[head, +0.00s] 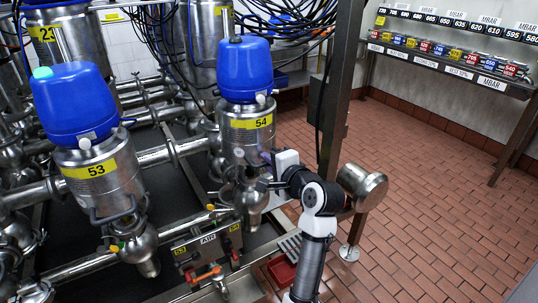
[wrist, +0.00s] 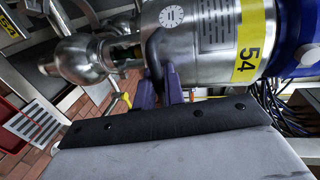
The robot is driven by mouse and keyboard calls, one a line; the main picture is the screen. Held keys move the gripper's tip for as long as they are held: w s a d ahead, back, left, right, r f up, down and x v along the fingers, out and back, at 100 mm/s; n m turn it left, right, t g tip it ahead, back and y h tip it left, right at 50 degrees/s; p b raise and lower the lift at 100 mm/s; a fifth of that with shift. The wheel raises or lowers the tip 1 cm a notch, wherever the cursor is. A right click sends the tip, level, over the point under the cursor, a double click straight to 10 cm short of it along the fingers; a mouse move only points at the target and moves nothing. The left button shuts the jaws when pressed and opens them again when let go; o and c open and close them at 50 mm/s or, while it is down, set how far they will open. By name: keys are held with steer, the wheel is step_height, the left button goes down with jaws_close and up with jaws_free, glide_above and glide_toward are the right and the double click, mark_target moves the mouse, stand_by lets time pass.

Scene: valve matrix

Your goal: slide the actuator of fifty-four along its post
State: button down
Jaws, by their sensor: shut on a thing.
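The actuator of fifty-four is a steel cylinder (head: 247,140) with a blue cap (head: 245,68) and a yellow band marked 54 (head: 250,122). It stands upright in the head view, and its steel body (wrist: 205,75) lies sideways in the wrist view. My gripper (wrist: 161,90) has its purple fingers shut on the dark curved handle (wrist: 154,52) at the actuator's lower side. In the head view my gripper (head: 264,170) reaches it from the right, low on the body. Part of the handle is hidden between the fingers.
Actuator 53 (head: 95,170) stands to the left and another marked 23 (head: 62,45) behind it. Steel pipes (head: 165,152) run between them. A dark post (head: 337,90) rises behind my arm. A red tray (head: 283,270) sits below. Tiled floor (head: 430,190) is clear at right.

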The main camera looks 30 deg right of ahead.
steer(key=shift+f, duration=0.45)
steer(key=c, duration=1.8)
jaws_free()
steer(key=shift+c, duration=0.2)
steer(key=shift+s, duration=0.1)
steer(key=b+v, duration=0.1)
steer(key=v, duration=1.3)
steer(key=shift+r, duration=0.2)
